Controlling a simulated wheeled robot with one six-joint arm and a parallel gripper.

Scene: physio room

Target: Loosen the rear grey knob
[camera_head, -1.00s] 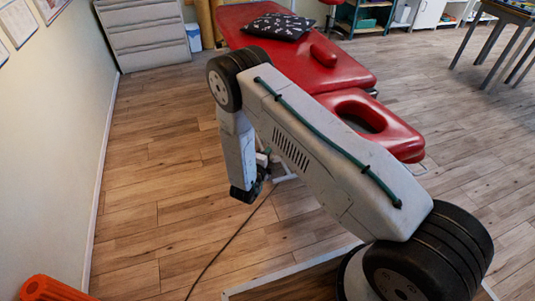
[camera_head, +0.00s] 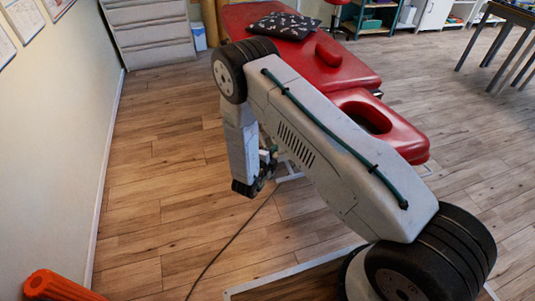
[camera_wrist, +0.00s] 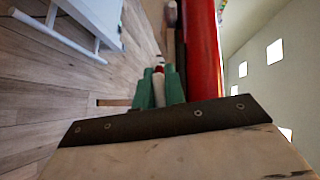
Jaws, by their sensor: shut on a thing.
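The red treatment couch (camera_head: 365,75) stands beyond my arm, with a face hole at its near end. In the wrist view its red padding (camera_wrist: 203,50) rises just right of my gripper (camera_wrist: 159,76). The green fingers are shut on a small pale grey piece, the grey knob (camera_wrist: 158,68), at the couch's side. It is mostly hidden between the fingers, and I cannot tell from its look whether it is the rear one. In the head view my gripper is low beside the couch, largely hidden by my arm.
A white metal frame (camera_wrist: 82,22) shows at upper left in the wrist view. A dark cable (camera_head: 232,240) runs over the wooden floor (camera_head: 150,200). An orange object (camera_head: 60,287) lies at lower left. The floor left of the couch is otherwise clear.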

